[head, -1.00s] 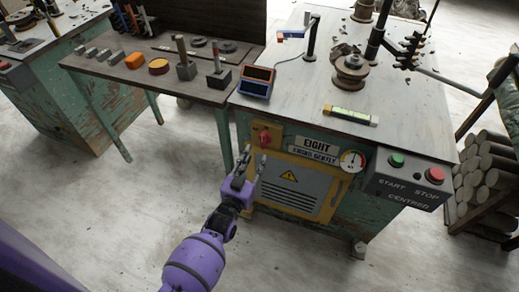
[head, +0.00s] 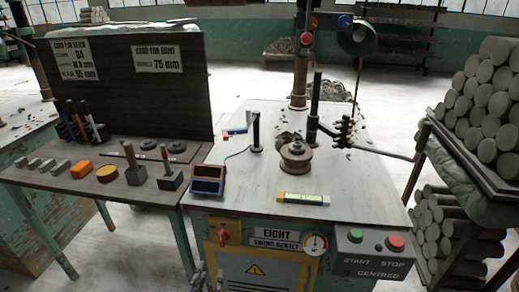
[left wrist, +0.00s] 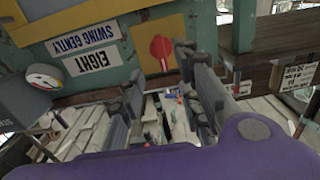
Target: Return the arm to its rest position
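My left gripper (head: 206,279) shows at the bottom edge of the head view, in front of the machine's green cabinet, below and left of its red rotary switch (head: 223,236). In the left wrist view, the two grey fingers of my left gripper (left wrist: 163,80) are spread apart with nothing between them. The red switch (left wrist: 161,51) on its yellow plate shows just beyond the fingers, apart from them. My purple arm fills the bottom of that view. My right gripper is not in view.
The machine table (head: 355,190) carries a wheel-like part (head: 296,157), a digital display (head: 207,180) and a green-yellow level (head: 303,199). START and STOP buttons (head: 394,243) sit at its front right. A tool bench (head: 70,153) stands left; stacked clay cylinders (head: 480,90) stand right.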

